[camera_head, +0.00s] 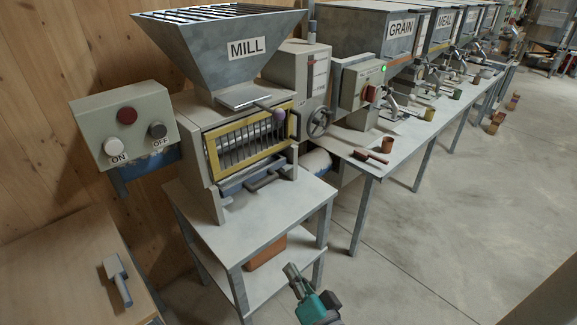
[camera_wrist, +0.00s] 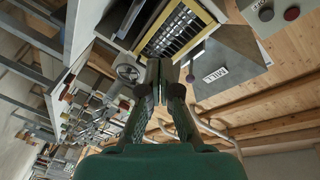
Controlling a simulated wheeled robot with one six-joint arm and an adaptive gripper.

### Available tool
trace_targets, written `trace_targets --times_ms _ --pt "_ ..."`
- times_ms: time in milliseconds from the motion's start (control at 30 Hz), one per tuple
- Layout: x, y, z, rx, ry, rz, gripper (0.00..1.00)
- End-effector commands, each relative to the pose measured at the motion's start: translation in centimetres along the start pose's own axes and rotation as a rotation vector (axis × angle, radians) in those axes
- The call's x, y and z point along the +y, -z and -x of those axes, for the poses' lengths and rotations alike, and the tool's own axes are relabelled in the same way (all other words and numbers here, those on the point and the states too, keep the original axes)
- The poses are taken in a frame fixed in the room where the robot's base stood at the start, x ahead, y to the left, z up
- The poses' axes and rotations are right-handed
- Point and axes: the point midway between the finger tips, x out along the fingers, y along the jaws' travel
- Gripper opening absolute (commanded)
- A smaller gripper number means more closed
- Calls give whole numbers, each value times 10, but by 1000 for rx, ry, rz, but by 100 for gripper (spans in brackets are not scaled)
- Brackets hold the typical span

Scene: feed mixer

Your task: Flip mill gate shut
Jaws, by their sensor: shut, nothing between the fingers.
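The mill (camera_head: 235,150) stands on a grey metal stand, with a hopper (camera_head: 215,50) labelled MILL on top. Under the hopper is a flat grey gate plate (camera_head: 240,100), with a rod ending in a purple knob (camera_head: 279,113) toward the right. A yellow-framed grille (camera_head: 245,140) is below it. My gripper (camera_head: 291,271) is shut and empty, low in front of the stand, apart from the mill. In the wrist view my gripper (camera_wrist: 167,66) covers part of the scene below the grille (camera_wrist: 178,32); the hopper (camera_wrist: 225,65) is right of it.
A control box (camera_head: 125,125) with ON, OFF and a red button is left of the mill. A handwheel (camera_head: 320,122) and switch box (camera_head: 362,85) are right of it. A long table (camera_head: 410,140) carries cups under labelled hoppers. The floor (camera_head: 420,240) in front is clear.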

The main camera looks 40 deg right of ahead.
Motion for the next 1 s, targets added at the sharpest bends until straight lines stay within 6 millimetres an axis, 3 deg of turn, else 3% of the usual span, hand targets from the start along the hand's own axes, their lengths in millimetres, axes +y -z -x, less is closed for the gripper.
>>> trace_targets --times_ms 200,500,800,1000 --pt "-18 43 -45 91 3 -184 0" --pt "-44 111 -93 216 25 -449 0" --pt "-69 179 -122 330 70 -691 0" --pt "-77 203 -129 367 90 -774 0"
